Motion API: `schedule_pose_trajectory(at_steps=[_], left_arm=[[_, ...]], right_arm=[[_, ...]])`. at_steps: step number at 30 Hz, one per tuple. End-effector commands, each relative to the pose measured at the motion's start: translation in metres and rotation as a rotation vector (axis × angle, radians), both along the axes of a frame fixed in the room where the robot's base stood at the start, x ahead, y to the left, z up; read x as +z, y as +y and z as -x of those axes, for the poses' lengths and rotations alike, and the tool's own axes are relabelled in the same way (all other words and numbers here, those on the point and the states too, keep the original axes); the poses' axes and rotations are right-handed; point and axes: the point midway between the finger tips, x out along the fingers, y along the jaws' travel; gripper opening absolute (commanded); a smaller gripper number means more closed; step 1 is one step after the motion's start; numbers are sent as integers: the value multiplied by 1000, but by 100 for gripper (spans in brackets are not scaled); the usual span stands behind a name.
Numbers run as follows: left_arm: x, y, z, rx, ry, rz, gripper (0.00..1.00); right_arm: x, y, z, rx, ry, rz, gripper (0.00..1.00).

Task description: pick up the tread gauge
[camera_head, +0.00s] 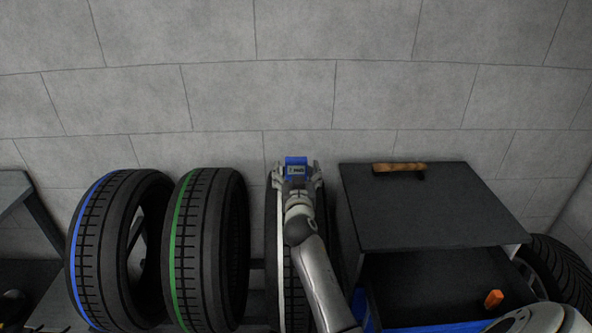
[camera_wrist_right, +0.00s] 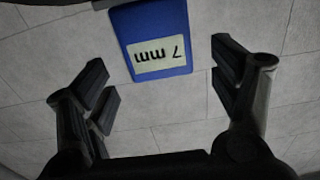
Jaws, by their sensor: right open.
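The tread gauge (camera_head: 296,163) is a small blue box with a pale display at the top of the white-striped tire (camera_head: 281,275). In the right wrist view the gauge (camera_wrist_right: 158,22) shows "7 mm" upside down on its display. My right gripper (camera_head: 297,178) is open at the gauge. In the wrist view its fingers stand on either side of the gauge, with a visible gap on each side. My left gripper is in neither view.
A blue-striped tire (camera_head: 115,250) and a green-striped tire (camera_head: 208,250) stand to the left. A dark cabinet (camera_head: 430,215) to the right carries a wooden-handled tool (camera_head: 399,168); an orange object (camera_head: 493,299) lies below its top. A grey block wall (camera_head: 260,95) rises behind.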

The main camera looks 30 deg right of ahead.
Motion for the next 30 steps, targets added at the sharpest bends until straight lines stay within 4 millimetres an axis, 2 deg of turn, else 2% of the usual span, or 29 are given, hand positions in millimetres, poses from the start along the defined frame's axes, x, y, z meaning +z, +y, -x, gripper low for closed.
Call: schedule_pose_trajectory(at_steps=[1,5,12,20,30], left_arm=[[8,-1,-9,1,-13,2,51],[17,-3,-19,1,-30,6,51],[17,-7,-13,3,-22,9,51],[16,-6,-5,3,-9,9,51],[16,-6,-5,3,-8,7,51]], right_arm=[[7,-4,-6,-2,1,3,82],[9,-12,-20,-1,2,3,82],[5,-21,-35,-1,1,2,82],[5,-22,-36,-1,0,1,82],[5,-21,-36,-1,1,1,38]])
